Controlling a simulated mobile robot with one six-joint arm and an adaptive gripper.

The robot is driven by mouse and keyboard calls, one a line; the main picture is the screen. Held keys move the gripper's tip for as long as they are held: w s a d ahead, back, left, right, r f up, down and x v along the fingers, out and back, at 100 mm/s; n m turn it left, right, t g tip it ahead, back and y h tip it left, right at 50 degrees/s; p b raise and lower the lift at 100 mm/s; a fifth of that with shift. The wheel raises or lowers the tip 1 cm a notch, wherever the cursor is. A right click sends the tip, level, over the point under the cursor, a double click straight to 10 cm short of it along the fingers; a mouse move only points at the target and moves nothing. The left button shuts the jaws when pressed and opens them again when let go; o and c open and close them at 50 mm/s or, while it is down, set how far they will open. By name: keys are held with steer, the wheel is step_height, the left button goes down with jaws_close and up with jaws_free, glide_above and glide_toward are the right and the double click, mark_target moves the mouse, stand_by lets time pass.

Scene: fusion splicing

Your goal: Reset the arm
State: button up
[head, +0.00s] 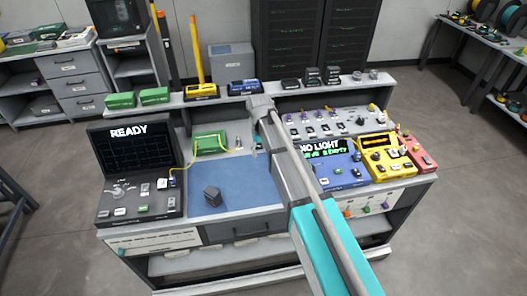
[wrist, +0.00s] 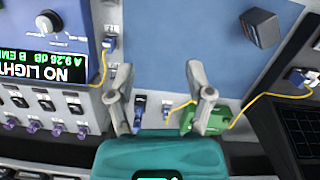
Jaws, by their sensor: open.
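My arm reaches from the lower right over the workbench in the head view. My gripper (wrist: 160,95) shows in the wrist view with its two grey fingers apart and nothing between them. In the head view the gripper (head: 257,140) is small and partly hidden by my own arm. It hangs above the back part of the bench, just right of a green box (head: 210,142). In the wrist view the green box (wrist: 212,120) lies beside the finger on the right, with a yellow cable by it. Contact with the bench cannot be told.
A splicer reading READY (head: 135,150) stands at the left. A dark block (head: 212,196) sits on the blue mat (head: 240,180). A blue meter reading NO LIGHT (head: 342,172), a yellow meter (head: 385,155) and a red unit (head: 418,153) stand right. Small boxes line the rear shelf (head: 220,98).

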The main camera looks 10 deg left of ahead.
stand_by(0.3)
steer(key=s+d+m, duration=0.3)
steer(key=s+d, duration=0.4)
steer(key=d, duration=0.9)
steer(key=s+d+m+t, duration=0.1)
steer(key=s+d+m, duration=0.2)
steer(key=d, duration=1.4)
steer(key=s, duration=0.4)
steer(key=shift+s+m+y, duration=0.15)
steer(key=shift+m+y, duration=0.25)
steer(key=shift+c, duration=0.3)
steer(key=shift+c, duration=0.4)
steer(key=shift+a, duration=0.1)
